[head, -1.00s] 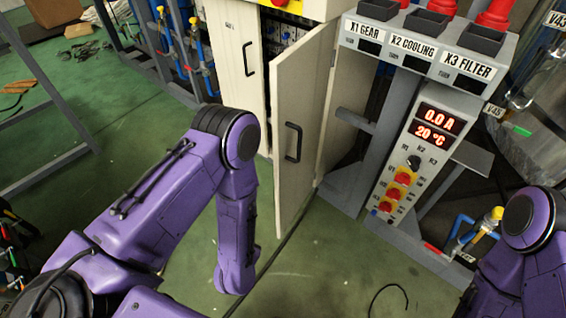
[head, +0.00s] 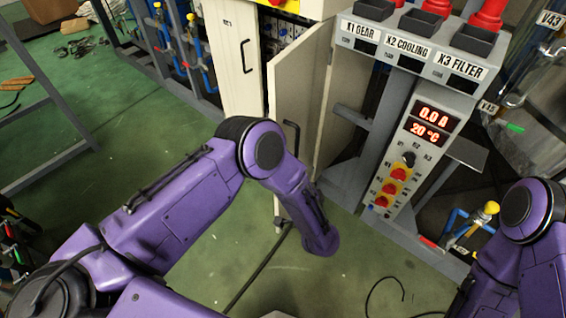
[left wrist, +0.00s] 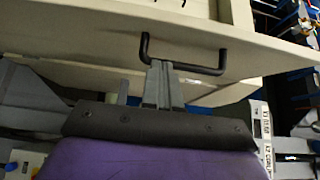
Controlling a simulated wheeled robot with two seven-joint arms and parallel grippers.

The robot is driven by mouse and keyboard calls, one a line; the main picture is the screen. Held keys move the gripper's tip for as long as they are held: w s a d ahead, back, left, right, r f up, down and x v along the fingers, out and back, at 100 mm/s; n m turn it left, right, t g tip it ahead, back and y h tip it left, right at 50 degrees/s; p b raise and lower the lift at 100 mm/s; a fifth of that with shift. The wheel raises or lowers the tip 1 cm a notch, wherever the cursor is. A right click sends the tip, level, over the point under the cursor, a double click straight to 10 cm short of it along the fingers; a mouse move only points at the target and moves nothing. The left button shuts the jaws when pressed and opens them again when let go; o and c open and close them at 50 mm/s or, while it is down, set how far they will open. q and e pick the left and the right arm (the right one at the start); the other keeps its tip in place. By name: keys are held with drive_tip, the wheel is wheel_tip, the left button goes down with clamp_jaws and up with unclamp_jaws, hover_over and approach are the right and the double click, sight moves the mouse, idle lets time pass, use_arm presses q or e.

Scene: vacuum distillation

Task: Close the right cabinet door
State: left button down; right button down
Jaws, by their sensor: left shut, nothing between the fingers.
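The right cabinet door (head: 298,85) is pale and stands open, swung out from the cabinet. Its dark handle (head: 291,140) is partly hidden by my left arm. The left wrist view shows a pale panel (left wrist: 90,35) with a black bar handle (left wrist: 205,70). My left gripper (left wrist: 158,72) has its grey fingers together and empty, with the tips overlapping the handle in that view. I cannot tell whether they touch it. The left gripper does not show in the head view, where my forearm crosses the door's lower part. My right gripper is out of view.
The left cabinet door (head: 240,60) is beside the opening and looks shut. A grey control stand (head: 410,160) with red switches stands close to the right of the open door. Green floor (head: 170,150) is clear left of the door. A dark cable (head: 262,265) lies on the floor.

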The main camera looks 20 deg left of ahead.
use_arm(q)
drive_tip(key=w+a+p, duration=0.1)
drive_tip(key=w+a, duration=0.2)
drive_tip(key=a, duration=0.2)
drive_tip(key=shift+a, duration=0.3)
